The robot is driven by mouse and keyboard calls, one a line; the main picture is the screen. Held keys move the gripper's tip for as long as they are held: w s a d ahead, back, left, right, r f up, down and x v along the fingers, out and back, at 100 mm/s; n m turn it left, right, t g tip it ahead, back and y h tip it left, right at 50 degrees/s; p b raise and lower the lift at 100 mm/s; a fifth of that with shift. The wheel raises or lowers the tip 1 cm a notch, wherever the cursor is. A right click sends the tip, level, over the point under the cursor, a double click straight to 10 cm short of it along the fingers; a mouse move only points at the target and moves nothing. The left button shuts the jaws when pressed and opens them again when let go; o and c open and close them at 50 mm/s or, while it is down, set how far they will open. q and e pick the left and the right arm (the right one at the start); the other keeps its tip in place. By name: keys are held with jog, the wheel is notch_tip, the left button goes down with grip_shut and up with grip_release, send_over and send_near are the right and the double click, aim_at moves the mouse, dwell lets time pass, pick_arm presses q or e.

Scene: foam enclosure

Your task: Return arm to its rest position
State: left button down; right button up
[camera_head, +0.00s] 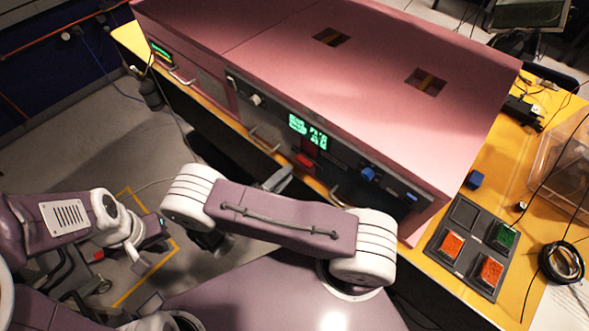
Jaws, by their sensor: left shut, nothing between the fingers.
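My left arm comes in from the left and bends down at its white wrist. My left gripper (141,264) is shut and empty, low over the floor and well clear of the pink machine. My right arm's purple link with a grey cable lies across the middle of the view. Part of my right gripper (276,180) shows beyond that link, close to the front of the pink machine (290,55). The link hides much of it, and I cannot make out its fingers.
The machine stands on a yellow table (510,165) and has green displays, a red button (304,160) and a blue knob (368,174). A button panel (466,246), a black cable coil (562,262) and a clear bin (565,160) are at right.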

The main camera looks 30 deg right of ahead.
jog(key=v, duration=0.3)
jog(key=shift+s+a+b, duration=0.15)
jog(key=shift+a+b, duration=0.2)
jog(key=s+d+m+g+y, duration=0.35)
jog(key=m+g+y, duration=0.2)
jog(key=m, duration=0.65)
jog(key=s+d+m+g+y, duration=0.2)
jog(key=s+m+g+y, duration=0.35)
jog(key=m, duration=0.55)
jog(key=w+r+m+t+y, duration=0.1)
jog(key=m+y, duration=0.1)
jog(key=m, duration=0.4)
jog(key=w+r+m+t+y, duration=0.1)
jog(key=m+t+y, duration=0.1)
jog(key=m, duration=0.4)
jog(key=w+a+r+m+t+y, duration=0.1)
jog(key=w+m+t, duration=0.1)
jog(key=m, duration=0.4)
jog(key=shift+a+y, duration=0.1)
jog(key=shift+y, duration=0.3)
